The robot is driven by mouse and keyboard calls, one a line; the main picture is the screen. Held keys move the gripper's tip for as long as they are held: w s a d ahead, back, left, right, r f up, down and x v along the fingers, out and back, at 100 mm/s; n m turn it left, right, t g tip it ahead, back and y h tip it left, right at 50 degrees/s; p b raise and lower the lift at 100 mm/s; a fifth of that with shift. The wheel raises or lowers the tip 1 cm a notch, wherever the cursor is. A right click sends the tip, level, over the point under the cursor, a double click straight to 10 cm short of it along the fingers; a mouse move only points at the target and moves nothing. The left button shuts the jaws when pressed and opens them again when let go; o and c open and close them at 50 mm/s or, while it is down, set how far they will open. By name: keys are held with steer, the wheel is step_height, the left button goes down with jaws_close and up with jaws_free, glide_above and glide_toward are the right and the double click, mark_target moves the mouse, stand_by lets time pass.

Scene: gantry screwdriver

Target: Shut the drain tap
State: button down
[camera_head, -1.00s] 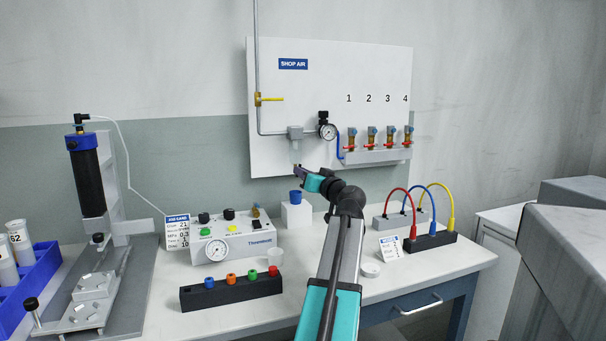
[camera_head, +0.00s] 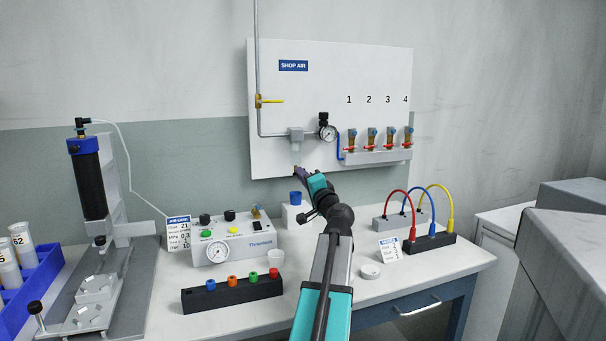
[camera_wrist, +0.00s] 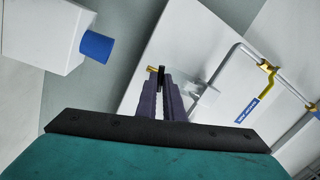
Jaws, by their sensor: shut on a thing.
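The air filter (camera_head: 297,134) hangs on the white panel under the shop-air pipe, with its clear bowl (camera_head: 297,153) below; the bowl is blurred in the wrist view (camera_wrist: 203,102). The drain tap shows at the fingertips in the wrist view as a small black piece (camera_wrist: 161,76) with a brass end (camera_wrist: 150,69). My gripper (camera_head: 298,171) is just under the bowl. Its purple fingers (camera_wrist: 163,88) are closed around the tap, and they hide part of it. The tap's exact angle is hard to read.
A yellow-handled valve (camera_head: 268,100) is on the pipe, and a pressure gauge (camera_head: 327,133) is right of the filter. The white Thinkwell-like box (camera_head: 228,240) sits at the left.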

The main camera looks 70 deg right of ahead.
steer(key=shift+a+f+m+g+h+p, duration=0.15)
steer(key=shift+m+p, duration=0.3)
steer(key=shift+m, duration=0.7)
steer(key=shift+d+r+m+g+h+p, duration=0.15)
steer(key=shift+m+h+p, duration=0.2)
steer(key=shift+m, duration=0.8)
steer(key=shift+a+f, duration=0.1)
steer(key=shift+f, duration=0.05)
steer(key=c, duration=1.9)
jaws_free()
steer(key=v, duration=1.1)
steer(key=shift+s+a+f+b, duration=0.15)
steer(key=shift+a+b, duration=0.1)
steer(key=shift+b, duration=0.2)
